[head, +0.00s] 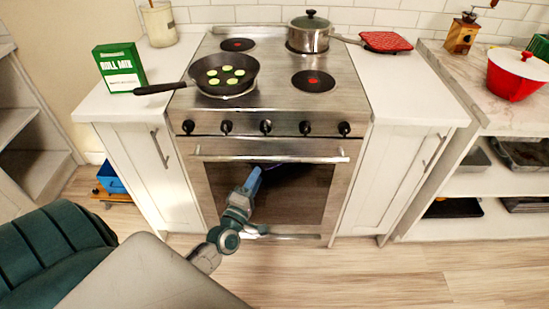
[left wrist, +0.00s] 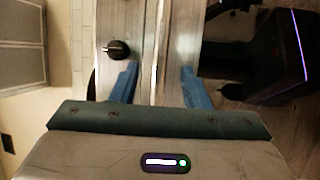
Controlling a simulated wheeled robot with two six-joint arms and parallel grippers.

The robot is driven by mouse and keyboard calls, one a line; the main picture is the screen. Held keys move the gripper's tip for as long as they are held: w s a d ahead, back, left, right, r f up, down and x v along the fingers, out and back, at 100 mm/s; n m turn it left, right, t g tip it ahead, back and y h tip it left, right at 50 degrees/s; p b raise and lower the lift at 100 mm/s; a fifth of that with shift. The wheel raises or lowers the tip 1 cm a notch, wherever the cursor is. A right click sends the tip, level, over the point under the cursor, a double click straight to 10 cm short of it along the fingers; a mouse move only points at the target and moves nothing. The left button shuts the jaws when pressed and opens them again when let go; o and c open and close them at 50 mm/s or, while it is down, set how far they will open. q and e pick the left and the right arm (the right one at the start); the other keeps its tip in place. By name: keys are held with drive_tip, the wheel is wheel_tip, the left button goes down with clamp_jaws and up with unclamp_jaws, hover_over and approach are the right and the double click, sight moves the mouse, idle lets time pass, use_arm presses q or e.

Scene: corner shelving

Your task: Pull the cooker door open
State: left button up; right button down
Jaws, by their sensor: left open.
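The cooker (head: 266,100) has a steel front with a row of black knobs. Its door (head: 225,190) looks shut, with a dark window and a long horizontal bar handle (head: 215,157) along the top. My left gripper (head: 252,178) is in front of the door, just below the handle near its middle. In the left wrist view its two blue fingers (left wrist: 160,86) are apart. The bright handle bar (left wrist: 163,45) runs through the gap between them in that picture; I cannot tell whether they touch it. My right gripper is not in view.
A frying pan (head: 225,78) with green slices and a lidded pot (head: 308,35) stand on the hob. White cabinets flank the cooker (head: 145,165) (head: 405,165). A green box (head: 119,68) is on the left counter. The wooden floor (head: 350,270) before the cooker is clear at right.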

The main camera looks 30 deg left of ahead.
sight(267, 158)
use_arm(q)
drive_tip(key=x, duration=0.8)
drive_tip(key=shift+w+f+p, duration=0.1)
drive_tip(key=shift+w+p, duration=0.2)
drive_tip(key=shift+p, duration=0.1)
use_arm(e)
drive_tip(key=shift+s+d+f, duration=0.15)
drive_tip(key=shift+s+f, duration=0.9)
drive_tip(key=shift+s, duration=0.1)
use_arm(q)
clamp_jaws()
